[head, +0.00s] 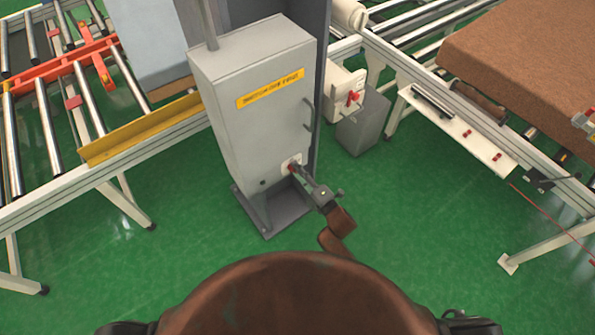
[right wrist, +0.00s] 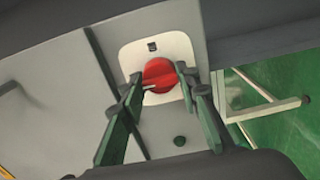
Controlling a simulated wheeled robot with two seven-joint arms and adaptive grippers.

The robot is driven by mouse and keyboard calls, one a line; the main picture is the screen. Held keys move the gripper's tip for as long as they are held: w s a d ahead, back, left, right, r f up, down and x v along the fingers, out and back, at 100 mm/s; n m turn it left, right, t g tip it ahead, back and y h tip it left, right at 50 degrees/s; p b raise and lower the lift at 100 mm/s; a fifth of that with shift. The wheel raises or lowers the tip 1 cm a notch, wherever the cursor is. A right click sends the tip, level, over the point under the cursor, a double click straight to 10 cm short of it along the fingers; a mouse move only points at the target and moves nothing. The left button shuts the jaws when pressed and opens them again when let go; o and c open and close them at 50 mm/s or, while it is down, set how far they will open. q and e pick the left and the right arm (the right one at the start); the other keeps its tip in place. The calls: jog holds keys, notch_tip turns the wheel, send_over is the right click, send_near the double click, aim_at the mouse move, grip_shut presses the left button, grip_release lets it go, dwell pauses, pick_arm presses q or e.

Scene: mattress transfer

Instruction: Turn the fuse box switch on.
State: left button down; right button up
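The fuse box is a tall grey cabinet (head: 265,125) with a yellow label, standing left of the middle in the head view. Its red rotary switch (right wrist: 158,74) sits on a white square plate (right wrist: 185,47) low on the front face. In the head view the switch is mostly hidden by my right gripper (head: 299,176), which is right at it. In the right wrist view my right gripper's green fingers (right wrist: 157,78) stand open on either side of the red knob, their tips close to its edges. Whether they touch it I cannot tell. My left gripper is not in view.
A roller conveyor (head: 50,120) runs at the left and another frame (head: 400,60) at the right, carrying a brown mattress (head: 540,60). A white box with a red knob (head: 345,97) stands behind the cabinet. Green floor (head: 430,225) is free to the right.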

jog(key=c, duration=0.6)
jog(key=shift+m, duration=0.3)
jog(key=shift+m+p, duration=1.95)
jog(key=shift+m, duration=6.65)
jog(key=o, duration=1.2)
